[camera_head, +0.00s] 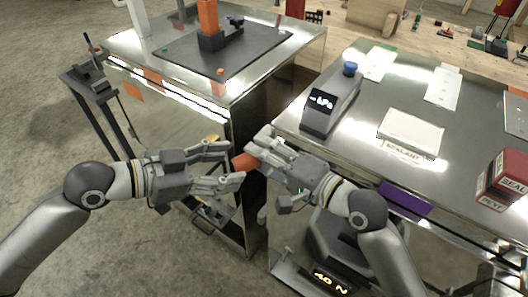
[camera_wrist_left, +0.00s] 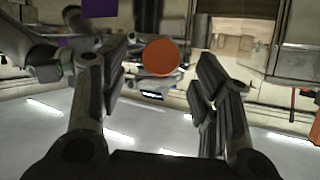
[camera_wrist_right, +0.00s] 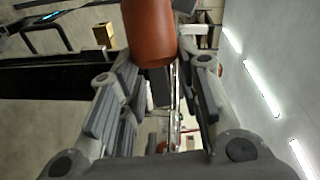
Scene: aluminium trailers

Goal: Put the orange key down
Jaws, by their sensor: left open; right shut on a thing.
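The orange key (camera_head: 245,161) shows as a short orange cylinder between my two grippers, in the gap between the two metal trailers. My right gripper (camera_head: 258,148) is shut on it and holds it in the air. In the right wrist view the orange key (camera_wrist_right: 151,32) runs away from the fingers at the top. My left gripper (camera_head: 234,162) is open, with its fingertips close to the key's free end. In the left wrist view the key's round end (camera_wrist_left: 160,57) faces the camera between the open fingers. I cannot tell whether the left fingers touch it.
The left trailer (camera_head: 130,75) carries a dark mat (camera_head: 260,48) with an orange post (camera_head: 208,18). The right trailer (camera_head: 372,98) carries a grey display box (camera_head: 330,108), a white sealant pad (camera_head: 410,133) and a red box (camera_head: 505,177). A wooden bench (camera_head: 425,45) stands behind.

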